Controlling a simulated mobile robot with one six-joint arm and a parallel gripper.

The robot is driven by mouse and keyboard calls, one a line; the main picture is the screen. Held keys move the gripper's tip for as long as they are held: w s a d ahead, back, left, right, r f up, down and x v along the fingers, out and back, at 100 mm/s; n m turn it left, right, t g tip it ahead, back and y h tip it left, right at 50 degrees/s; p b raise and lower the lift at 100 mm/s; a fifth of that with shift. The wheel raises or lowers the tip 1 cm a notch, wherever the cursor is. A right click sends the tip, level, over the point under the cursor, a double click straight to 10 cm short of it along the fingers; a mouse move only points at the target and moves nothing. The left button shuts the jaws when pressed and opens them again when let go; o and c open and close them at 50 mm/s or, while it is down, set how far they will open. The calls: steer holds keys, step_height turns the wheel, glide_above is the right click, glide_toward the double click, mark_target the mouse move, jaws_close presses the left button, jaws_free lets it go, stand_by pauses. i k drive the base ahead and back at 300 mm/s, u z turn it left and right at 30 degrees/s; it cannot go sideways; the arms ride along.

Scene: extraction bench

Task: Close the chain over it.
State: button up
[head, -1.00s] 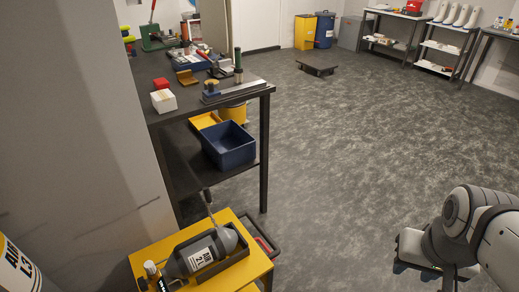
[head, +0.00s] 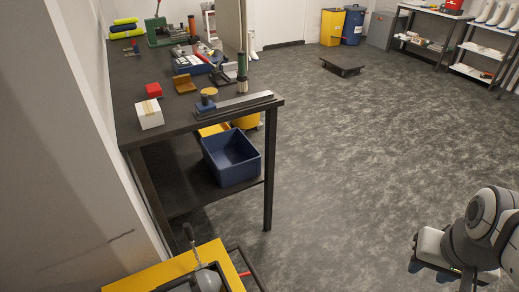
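A grey rounded cylinder (head: 207,281) lies on a yellow-topped cart (head: 140,284) at the bottom edge; only its end shows. A thin grey piece (head: 190,240), which may be the chain, rises by the cylinder and leans over it. Its links and its free end are too small to make out. I cannot tell whether it crosses the cylinder. My arm shows at the right edge, well apart from the cart.
A dark bench (head: 203,124) stands beyond the cart, with a white box (head: 149,114) and other items on top. A blue bin (head: 231,158) sits on its lower shelf. A low dark platform (head: 343,66) stands on the floor. The grey floor between is clear.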

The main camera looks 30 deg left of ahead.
mark_target(187, 229)
steer(key=z, duration=0.05)
steer(key=i, duration=4)
steer(key=u, duration=2.8)
steer(key=k, duration=0.1)
steer(key=u, duration=2)
steer(key=i, duration=1)
steer(key=u, duration=0.05)
